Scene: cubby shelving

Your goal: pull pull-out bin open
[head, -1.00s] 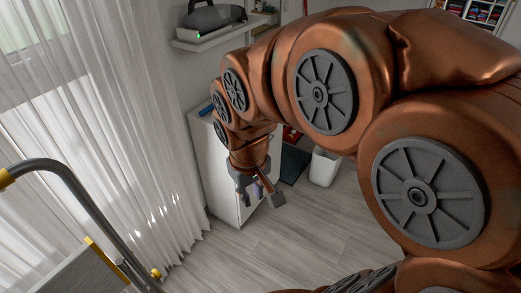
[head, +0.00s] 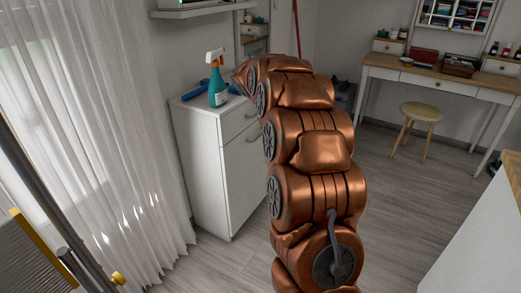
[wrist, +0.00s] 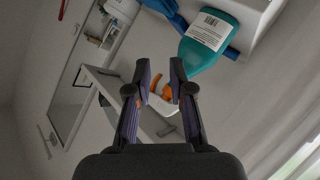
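The white cabinet (head: 202,165) stands against the wall left of my arm in the head view. A tall lower front panel (head: 243,180), apparently the pull-out bin's front, sits flush below a shallower upper front (head: 238,119). Part of both fronts is hidden by my arm. My gripper (wrist: 160,72) is open in the wrist view, with its two fingers apart and nothing gripped. Behind the fingers, the wrist view shows the spray bottle (wrist: 208,40) upside down, its orange trigger appearing between them. The gripper is hidden in the head view.
The teal spray bottle (head: 217,87) and a blue item (head: 195,92) are on the cabinet top. A wall shelf (head: 200,12) is above. A curtain (head: 95,130) hangs left. A desk (head: 440,78) and stool (head: 421,113) stand right. Floor right of my arm is clear.

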